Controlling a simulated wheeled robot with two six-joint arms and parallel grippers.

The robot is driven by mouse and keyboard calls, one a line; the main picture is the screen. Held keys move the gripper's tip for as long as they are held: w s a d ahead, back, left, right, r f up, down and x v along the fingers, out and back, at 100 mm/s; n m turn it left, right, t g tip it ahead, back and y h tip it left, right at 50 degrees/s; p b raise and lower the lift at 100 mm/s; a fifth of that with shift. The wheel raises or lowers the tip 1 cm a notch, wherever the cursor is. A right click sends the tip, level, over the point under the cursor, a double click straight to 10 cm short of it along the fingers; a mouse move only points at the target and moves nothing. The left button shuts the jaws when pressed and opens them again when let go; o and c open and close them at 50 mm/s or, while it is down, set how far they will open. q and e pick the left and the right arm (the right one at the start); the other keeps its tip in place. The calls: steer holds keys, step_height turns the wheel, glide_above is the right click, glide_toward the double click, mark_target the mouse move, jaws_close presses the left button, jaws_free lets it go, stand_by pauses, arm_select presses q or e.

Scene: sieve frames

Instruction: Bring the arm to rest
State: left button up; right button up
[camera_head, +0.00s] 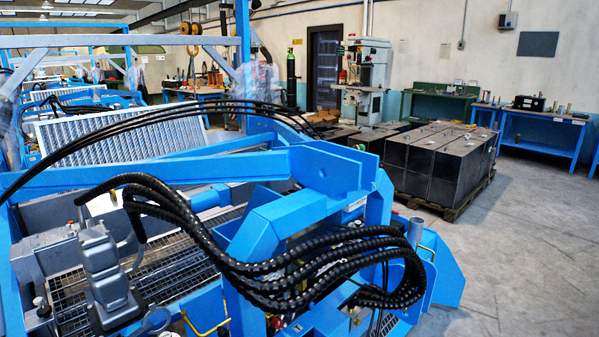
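Neither of my grippers can be made out in the head view. No arm of mine can be told for sure either. A grey block-shaped part (102,262) stands at the lower left over a metal grating; I cannot tell what it is. A large blue steel frame (325,172) fills the foreground. Thick black ribbed hoses (300,278) loop across its front.
A slatted metal panel (120,137) lies behind the blue beams. Dark metal boxes (440,158) sit on a wooden pallet at the right. A blue workbench (545,122) and a grey-green machine (368,75) stand by the wall. The concrete floor (530,250) at the right is clear.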

arm_select(q)
steer(key=s+d+n+g+y, duration=0.2)
steer(key=s+d+n+g, duration=0.2)
steer(key=s+d+n, duration=0.55)
steer(key=s+d+n+g+y, duration=0.2)
steer(key=s+d+n+g, duration=0.2)
steer(key=s, duration=1)
steer(key=s+d+n+g+y, duration=0.2)
steer(key=s+d+n+g, duration=0.35)
steer(key=s, duration=0.65)
step_height(320, 180, down, 25)
steer(key=a+n, duration=0.2)
steer(key=s+f, duration=0.6)
steer(key=f, duration=0.3)
steer(key=s+f+p, duration=0.1)
steer(key=s+f, duration=0.5)
steer(key=f, duration=0.4)
steer(key=shift+a+f+g, duration=0.25)
steer(key=shift+a+g, duration=0.1)
steer(key=shift+a, duration=0.1)
arm_select(e)
steer(key=s, duration=0.1)
steer(key=s+d+f, duration=0.1)
steer(key=s+f, duration=0.1)
steer(key=s, duration=0.1)
steer(key=shift+d, duration=0.2)
